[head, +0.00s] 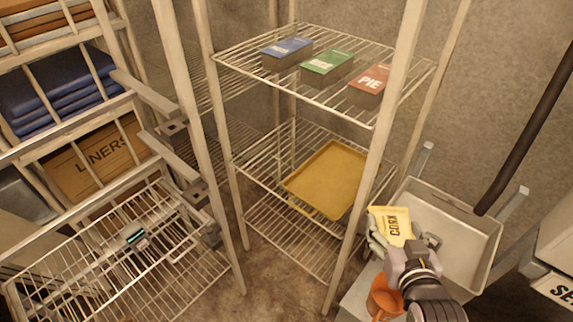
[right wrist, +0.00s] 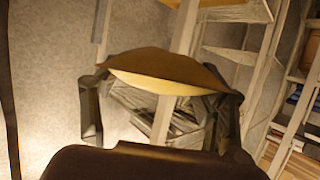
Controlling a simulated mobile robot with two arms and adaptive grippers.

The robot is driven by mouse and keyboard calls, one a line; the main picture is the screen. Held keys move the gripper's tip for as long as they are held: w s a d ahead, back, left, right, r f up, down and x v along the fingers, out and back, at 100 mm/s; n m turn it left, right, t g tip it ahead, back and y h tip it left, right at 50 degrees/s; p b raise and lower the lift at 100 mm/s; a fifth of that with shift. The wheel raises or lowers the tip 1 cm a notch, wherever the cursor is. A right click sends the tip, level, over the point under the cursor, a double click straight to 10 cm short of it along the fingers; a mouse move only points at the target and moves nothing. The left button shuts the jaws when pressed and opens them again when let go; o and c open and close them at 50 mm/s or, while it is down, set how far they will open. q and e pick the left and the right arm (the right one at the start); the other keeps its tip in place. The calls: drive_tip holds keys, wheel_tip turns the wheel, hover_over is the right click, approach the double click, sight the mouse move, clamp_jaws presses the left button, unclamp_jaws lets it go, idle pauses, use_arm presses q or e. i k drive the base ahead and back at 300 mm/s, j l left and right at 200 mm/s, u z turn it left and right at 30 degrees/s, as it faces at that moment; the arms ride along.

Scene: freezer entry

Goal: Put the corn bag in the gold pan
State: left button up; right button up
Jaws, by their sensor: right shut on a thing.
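The corn bag (head: 391,225) is a pale yellow pouch marked CORN. My right gripper (head: 391,240) is shut on it and holds it up in front of the shelf post, at the lower right of the head view. In the right wrist view the bag (right wrist: 168,72) spans between the two fingers of the gripper (right wrist: 160,100). The gold pan (head: 329,178) lies on the middle wire shelf, left of and beyond the bag. No contents show in the pan. My left gripper is not in view.
A shelf post (head: 375,150) stands between the bag and the pan. The upper wire shelf (head: 245,68) carries blue, green and red boxes. A grey metal tray (head: 470,230) is at right, an orange scoop-like thing (head: 383,298) below my gripper. A wire basket (head: 110,260) is at left.

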sight(320, 193)
drive_tip(key=i+j, duration=0.5)
drive_tip(key=i, duration=0.15)
drive_tip(key=i+z, duration=0.1)
drive_tip(key=i, duration=0.25)
